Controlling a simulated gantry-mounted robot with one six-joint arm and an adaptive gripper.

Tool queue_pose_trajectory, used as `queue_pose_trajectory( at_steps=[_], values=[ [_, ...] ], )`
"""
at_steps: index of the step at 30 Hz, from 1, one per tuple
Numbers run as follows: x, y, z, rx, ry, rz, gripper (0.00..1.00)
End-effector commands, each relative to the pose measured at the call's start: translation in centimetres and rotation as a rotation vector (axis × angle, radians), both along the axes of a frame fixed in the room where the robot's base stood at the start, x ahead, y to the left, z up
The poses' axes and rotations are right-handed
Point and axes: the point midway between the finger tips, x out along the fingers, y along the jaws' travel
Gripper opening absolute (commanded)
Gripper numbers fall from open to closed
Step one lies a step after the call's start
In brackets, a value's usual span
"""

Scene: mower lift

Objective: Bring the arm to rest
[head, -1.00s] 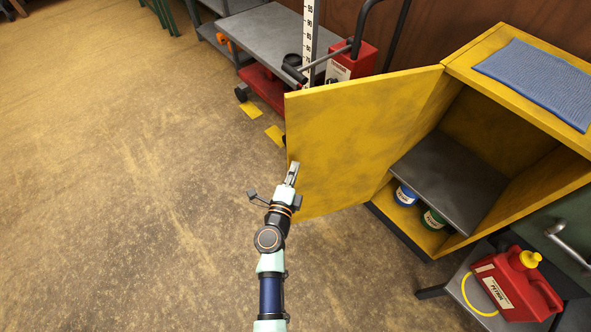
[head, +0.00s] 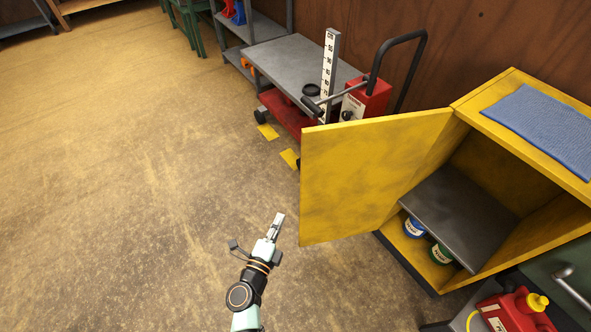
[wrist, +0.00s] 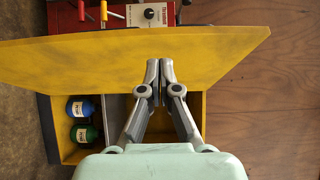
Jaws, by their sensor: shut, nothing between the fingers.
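My gripper (head: 277,226) is in the lower middle of the head view, over the floor and just left of the open yellow cabinet door (head: 372,180). A strip of floor shows between it and the door in that view. In the wrist view my gripper (wrist: 160,84) has its fingertips together with nothing between them. The yellow door (wrist: 90,55) spans that view beyond the fingers; the distance between them is hard to tell.
A blue cloth (head: 545,125) lies on top. A red petrol can (head: 515,310) stands at lower right. A grey-topped cart (head: 285,60) stands behind. The floor at left is clear.

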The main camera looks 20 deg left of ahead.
Motion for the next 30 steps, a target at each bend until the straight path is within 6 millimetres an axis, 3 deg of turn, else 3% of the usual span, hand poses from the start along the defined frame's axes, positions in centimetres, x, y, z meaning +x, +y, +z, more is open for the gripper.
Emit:
queue_pose_trajectory(
  at_steps=[5,8,11,13,15,17,20,24,30],
  values=[
    [0.0,0.0,0.0,0.000,0.000,0.000,0.00],
    [0.5,0.5,2.2,-0.022,-0.033,0.040,0.00],
    [1.2,2.2,8.1,-0.113,-0.122,0.164,0.00],
    [1.2,3.6,14.2,-0.254,-0.211,0.289,0.00],
    [0.4,4.5,19.9,-0.468,-0.278,0.409,0.00],
    [-0.7,4.4,23.2,-0.670,-0.293,0.481,0.00],
    [-2.4,1.9,26.4,-0.995,-0.226,0.536,0.00],
    [-4.9,-4.8,28.7,-1.332,0.001,0.514,0.00],
    [-11.0,-15.6,31.0,-1.532,0.411,0.403,0.00]
  ],
)
